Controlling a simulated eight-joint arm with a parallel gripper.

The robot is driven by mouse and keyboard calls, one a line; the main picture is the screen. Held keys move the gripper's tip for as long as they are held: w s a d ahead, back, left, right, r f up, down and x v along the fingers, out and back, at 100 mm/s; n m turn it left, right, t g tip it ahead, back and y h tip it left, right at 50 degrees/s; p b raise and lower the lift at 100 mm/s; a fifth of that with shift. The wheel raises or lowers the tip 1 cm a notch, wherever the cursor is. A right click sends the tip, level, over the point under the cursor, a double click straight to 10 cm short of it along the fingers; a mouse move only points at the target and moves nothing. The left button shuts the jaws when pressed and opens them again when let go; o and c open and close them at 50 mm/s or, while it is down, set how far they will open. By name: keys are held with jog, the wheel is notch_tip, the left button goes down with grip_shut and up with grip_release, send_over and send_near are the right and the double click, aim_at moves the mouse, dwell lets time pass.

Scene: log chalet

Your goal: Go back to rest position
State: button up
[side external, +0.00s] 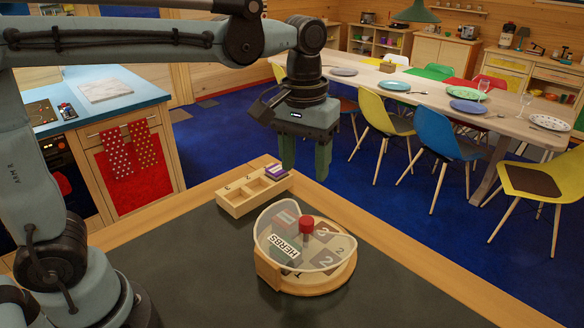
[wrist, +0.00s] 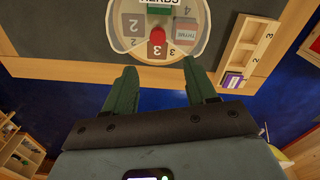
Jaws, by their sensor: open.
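My gripper (side external: 305,160) hangs pointing down above the far edge of the dark worktop, behind the round wooden dispenser. In the wrist view my gripper (wrist: 163,88) shows two green fingers spread apart with nothing between them. The round wooden dispenser (side external: 290,280) has a clear cover, a red knob (side external: 306,226) and numbered sections. A block labelled HERBS (side external: 283,246) shows in it, and the wrist view shows a block labelled THYME (wrist: 185,36). My gripper touches none of these.
A wooden tray (side external: 235,208) with numbered compartments stands behind the dispenser, with a purple block (side external: 276,171) in its right one. Bare dark worktop (side external: 190,250) lies to the left. Beyond are a dining table (side external: 430,95) and chairs, and a kitchen counter (side external: 100,112) at left.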

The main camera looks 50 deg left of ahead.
jog(key=s+a+f+m+t, duration=0.3)
jog(key=s+a+f+t, duration=0.3)
jog(key=s+a, duration=0.1)
jog(key=shift+s+a+t, duration=0.2)
jog(key=shift+a+t, duration=0.2)
jog(key=shift+a, duration=0.35)
